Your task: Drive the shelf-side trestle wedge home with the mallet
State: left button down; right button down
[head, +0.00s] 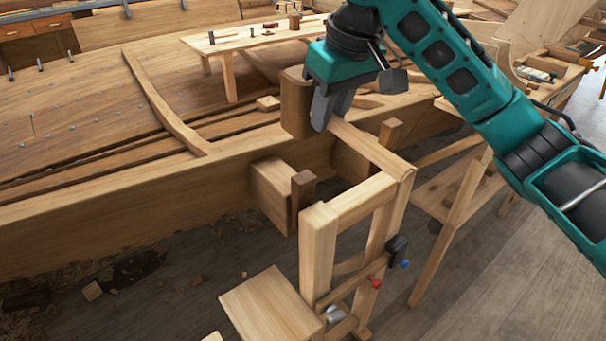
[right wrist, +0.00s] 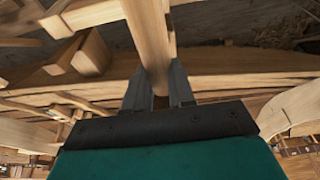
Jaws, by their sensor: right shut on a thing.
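My right gripper (head: 328,108) is above the trestle, near the hull's edge. In the right wrist view its two fingers (right wrist: 160,92) are shut on a rounded, pale wooden handle, which I take as the mallet's (right wrist: 148,40). A brown block beside the fingers in the head view looks like the mallet head (head: 296,103); its joint with the handle is hidden. A dark upright wedge (head: 303,188) stands against a block (head: 270,192) on the hull's side. A paler wedge (head: 390,132) stands farther right, below my arm. I cannot tell which is shelf-side. My left gripper is out of view.
The wooden trestle (head: 318,250) stands in front, with red and blue knobs on it. A low step (head: 268,308) is at its foot. The planked hull (head: 110,215) fills the left. A plank bench (head: 250,38) with small tools stands behind. Floor at bottom right is clear.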

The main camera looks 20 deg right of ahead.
jog(key=shift+w+d+f, duration=0.1)
jog(key=shift+d+f, duration=0.1)
jog(key=shift+d, duration=0.05)
jog(key=shift+a+r, duration=0.1)
jog(key=shift+r, duration=0.05)
jog(key=shift+r, duration=2.4)
